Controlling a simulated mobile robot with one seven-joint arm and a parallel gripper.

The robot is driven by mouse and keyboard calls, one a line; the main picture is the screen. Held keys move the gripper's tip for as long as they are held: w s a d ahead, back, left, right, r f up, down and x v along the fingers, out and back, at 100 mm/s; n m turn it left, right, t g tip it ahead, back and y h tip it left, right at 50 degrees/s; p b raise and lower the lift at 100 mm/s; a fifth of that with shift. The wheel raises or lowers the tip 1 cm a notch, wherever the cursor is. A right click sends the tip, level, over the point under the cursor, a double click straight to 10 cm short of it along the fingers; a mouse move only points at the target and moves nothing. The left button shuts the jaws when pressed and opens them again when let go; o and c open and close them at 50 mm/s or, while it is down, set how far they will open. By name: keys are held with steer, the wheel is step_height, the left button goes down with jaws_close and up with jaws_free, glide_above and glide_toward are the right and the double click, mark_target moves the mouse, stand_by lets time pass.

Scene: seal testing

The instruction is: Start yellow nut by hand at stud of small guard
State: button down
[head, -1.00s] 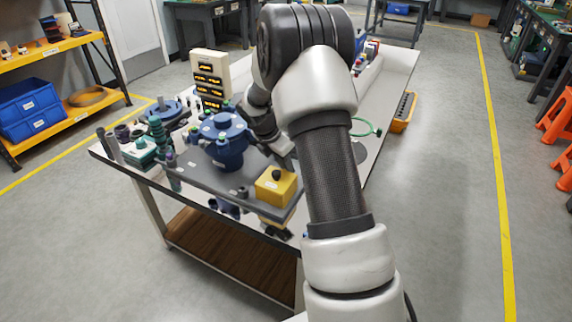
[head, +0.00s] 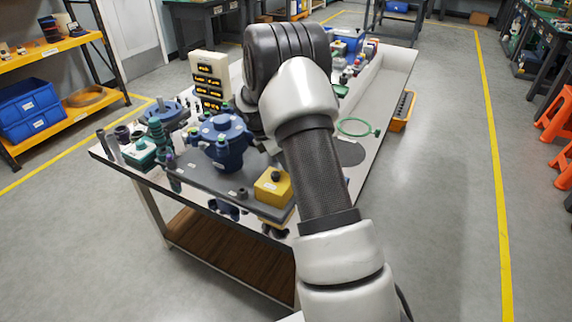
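A yellow box-shaped piece with a dark knob on top, which may be the small guard (head: 268,190), sits at the right front corner of a dark plate (head: 215,181) on the table. I cannot make out a yellow nut or the stud at this size. My arm stretches from the bottom right up over the table, and its wrist end goes down behind its own elbow, beside the blue flanged housing (head: 228,153). My gripper is hidden behind the arm, so its fingers and anything in them do not show.
A cream rack with dark, yellow-marked bins (head: 209,80) stands behind the housing. Green and dark fittings crowd the table's left end. A green ring-shaped tool (head: 356,127) and a grey disc (head: 346,153) lie on the right side, where the white tabletop is mostly clear.

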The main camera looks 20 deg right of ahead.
steer(key=shift+a+f, duration=0.25)
steer(key=shift+a, duration=0.2)
steer(key=shift+m+g+p, duration=0.4)
steer(key=shift+m+p, duration=0.1)
steer(key=shift+m, duration=0.4)
steer(key=c, duration=1.6)
jaws_free()
steer(key=shift+s+a+f, duration=0.1)
steer(key=shift+f, duration=0.05)
steer(key=r+p, duration=0.2)
steer(key=r, duration=0.1)
steer(key=r+p, duration=0.2)
steer(key=r, duration=0.1)
steer(key=r+p, duration=0.2)
steer(key=r, duration=0.1)
steer(key=shift+d+r+p, duration=0.3)
